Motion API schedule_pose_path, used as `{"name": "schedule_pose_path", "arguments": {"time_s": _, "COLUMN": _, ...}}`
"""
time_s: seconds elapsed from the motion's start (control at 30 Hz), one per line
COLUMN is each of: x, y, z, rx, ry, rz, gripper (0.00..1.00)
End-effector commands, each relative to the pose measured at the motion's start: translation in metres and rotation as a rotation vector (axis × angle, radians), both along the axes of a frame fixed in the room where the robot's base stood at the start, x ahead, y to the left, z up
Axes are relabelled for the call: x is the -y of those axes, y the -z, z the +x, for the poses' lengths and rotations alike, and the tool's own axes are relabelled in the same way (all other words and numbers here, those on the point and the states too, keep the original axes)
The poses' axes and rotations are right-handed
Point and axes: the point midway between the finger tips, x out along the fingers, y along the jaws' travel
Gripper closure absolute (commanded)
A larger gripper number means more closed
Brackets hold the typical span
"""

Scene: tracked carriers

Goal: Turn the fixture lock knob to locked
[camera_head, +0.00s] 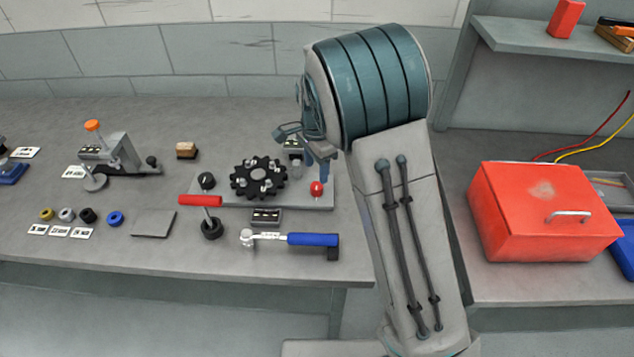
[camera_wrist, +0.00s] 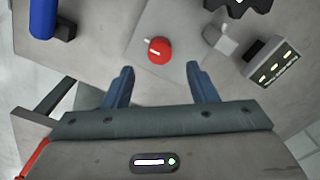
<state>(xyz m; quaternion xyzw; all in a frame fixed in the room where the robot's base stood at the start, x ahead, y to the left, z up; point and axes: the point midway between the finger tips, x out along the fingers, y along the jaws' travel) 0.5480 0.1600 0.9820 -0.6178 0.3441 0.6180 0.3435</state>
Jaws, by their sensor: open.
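The red round knob (camera_head: 317,188) sits at the right end of a grey fixture plate (camera_head: 325,203) on the bench. In the wrist view the knob (camera_wrist: 159,50) shows a small white mark on its lower left part. My gripper (camera_wrist: 160,73) is open and empty, with its two blue fingers apart on the left and right. In the wrist picture the knob lies just beyond the fingertips, between their lines; no contact shows. In the head view my gripper (camera_head: 318,166) is just above and behind the knob, partly hidden by my arm.
A black gear (camera_head: 259,178) lies on the plate left of the knob. A small labelled box (camera_wrist: 271,63) stands near it. A red toolbox (camera_head: 540,215) is on the right bench.

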Motion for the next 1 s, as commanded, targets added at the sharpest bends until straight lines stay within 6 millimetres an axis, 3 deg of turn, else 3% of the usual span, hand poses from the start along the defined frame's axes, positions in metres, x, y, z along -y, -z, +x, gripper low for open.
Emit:
{"name": "schedule_pose_path", "arguments": {"time_s": 0.1, "x": 0.001, "y": 0.025, "z": -0.001, "rx": -0.005, "ry": 0.002, "rz": -0.002, "gripper": 0.48}}
{"name": "schedule_pose_path", "arguments": {"time_s": 0.33, "x": 0.0, "y": 0.059, "z": 0.0, "rx": -0.002, "ry": 0.0, "rz": 0.0, "gripper": 0.48}}
{"name": "schedule_pose_path", "arguments": {"time_s": 0.77, "x": 0.0, "y": 0.07, "z": 0.0, "rx": 0.001, "ry": -0.001, "rz": 0.001, "gripper": 0.48}}
{"name": "schedule_pose_path", "arguments": {"time_s": 0.93, "x": 0.0, "y": 0.07, "z": 0.0, "rx": 0.001, "ry": -0.001, "rz": 0.001, "gripper": 0.92}}
{"name": "schedule_pose_path", "arguments": {"time_s": 1.0, "x": 0.0, "y": 0.07, "z": 0.0, "rx": 0.001, "ry": -0.001, "rz": 0.001, "gripper": 0.93}}
